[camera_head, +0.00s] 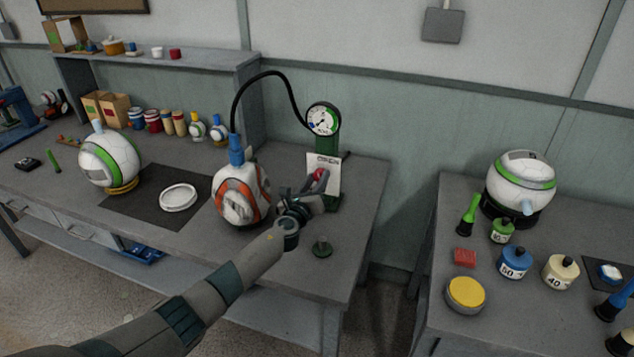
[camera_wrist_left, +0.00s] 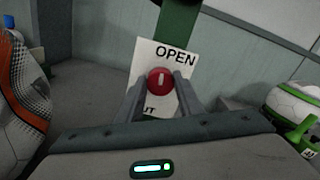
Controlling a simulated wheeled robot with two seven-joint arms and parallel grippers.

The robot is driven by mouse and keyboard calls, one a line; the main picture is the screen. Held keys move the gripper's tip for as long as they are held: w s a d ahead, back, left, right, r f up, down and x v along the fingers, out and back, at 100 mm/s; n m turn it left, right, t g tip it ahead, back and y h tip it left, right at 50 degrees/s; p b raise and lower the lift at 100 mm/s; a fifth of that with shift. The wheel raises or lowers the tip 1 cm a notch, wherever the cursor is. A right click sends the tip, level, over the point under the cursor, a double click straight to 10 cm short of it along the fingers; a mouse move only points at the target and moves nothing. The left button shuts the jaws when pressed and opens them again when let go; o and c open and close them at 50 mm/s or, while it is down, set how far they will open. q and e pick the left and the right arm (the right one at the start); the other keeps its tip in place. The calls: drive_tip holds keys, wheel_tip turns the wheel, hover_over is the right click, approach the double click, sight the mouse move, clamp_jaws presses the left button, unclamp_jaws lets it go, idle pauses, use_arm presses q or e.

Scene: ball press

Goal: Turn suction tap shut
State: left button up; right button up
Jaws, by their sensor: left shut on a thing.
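The suction tap is a red round knob (camera_wrist_left: 161,81) in front of a white card (camera_wrist_left: 147,59) lettered "OPEN", with a second word partly hidden. In the head view the knob (camera_head: 320,174) sits on the green gauge stand (camera_head: 327,150). My left gripper (camera_wrist_left: 160,95) is shut on the red knob, one finger on each side. It also shows in the head view (camera_head: 316,186). A pale mark stands upright on the knob's face. A white and orange ball (camera_head: 232,200) stands left of the gripper, with a blue fitting and black hose (camera_head: 262,76) leading to the gauge (camera_head: 323,119). My right gripper is not in view.
A white and green ball (camera_head: 112,163) and a white disc (camera_head: 178,198) are on the left bench. A gap separates the right bench (camera_head: 432,274), which holds another ball (camera_head: 521,182) and several bottles.

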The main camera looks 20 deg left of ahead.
use_arm(q)
drive_tip(key=n, duration=0.1)
drive_tip(key=n+b, duration=0.1)
drive_tip(key=shift+f+n, duration=0.2)
drive_tip(key=shift+n, duration=0.1)
drive_tip(key=n+b, duration=0.1)
drive_tip(key=n, duration=0.3)
drive_tip(key=shift+a, duration=0.1)
drive_tip(key=n+b, duration=0.1)
drive_tip(key=n, duration=0.4)
drive_tip(key=shift+f, duration=0.1)
drive_tip(key=n+b, duration=0.1)
drive_tip(key=n, duration=0.3)
drive_tip(key=shift+n, duration=0.3)
drive_tip(key=shift+f, duration=0.1)
drive_tip(key=o, duration=1.1)
drive_tip(key=shift+c, duration=0.2)
